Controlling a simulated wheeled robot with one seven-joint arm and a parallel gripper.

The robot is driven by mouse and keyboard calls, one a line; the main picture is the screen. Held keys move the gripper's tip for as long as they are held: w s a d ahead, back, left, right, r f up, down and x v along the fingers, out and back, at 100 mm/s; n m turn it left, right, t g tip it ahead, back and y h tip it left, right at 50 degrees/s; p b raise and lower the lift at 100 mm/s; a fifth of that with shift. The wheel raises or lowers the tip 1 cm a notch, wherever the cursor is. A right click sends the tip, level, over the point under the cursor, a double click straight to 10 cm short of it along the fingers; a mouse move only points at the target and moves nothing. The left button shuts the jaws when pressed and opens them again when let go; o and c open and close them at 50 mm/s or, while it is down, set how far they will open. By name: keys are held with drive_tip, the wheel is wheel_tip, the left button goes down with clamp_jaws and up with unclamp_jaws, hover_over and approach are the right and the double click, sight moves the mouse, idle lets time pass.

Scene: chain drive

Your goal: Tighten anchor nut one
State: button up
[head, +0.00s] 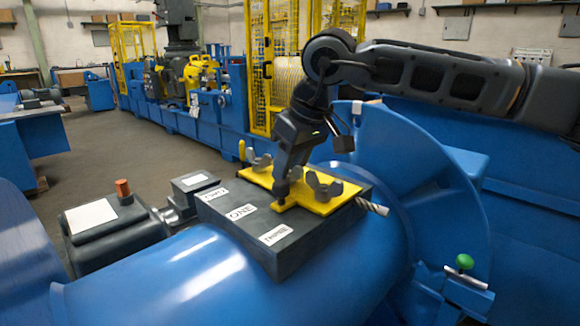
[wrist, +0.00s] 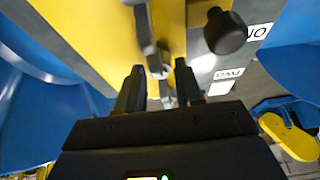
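A yellow plate (head: 318,203) lies on a dark block (head: 300,245) bearing white labels; the middle one (head: 242,211) reads ONE. Grey wing nuts stand at the plate's left (head: 258,161) and right (head: 323,188). A dark round knob (head: 281,188) stands on the plate's front tab beside ONE; it also shows in the wrist view (wrist: 225,31). My gripper (head: 284,168) points down over the plate's middle, behind the knob. In the wrist view its fingers (wrist: 160,84) are apart, with a grey wing-shaped part (wrist: 150,38) just beyond and between them. Contact cannot be told.
The block sits on a large blue cylinder (head: 190,280). A blue disc guard (head: 385,150) rises close to the right. A steel cable end (head: 372,207) sticks out at the block's right. A green-knobbed lever (head: 465,262) is at the lower right, a dark motor box (head: 115,232) at the left.

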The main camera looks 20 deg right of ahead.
clamp_jaws()
idle(0.3)
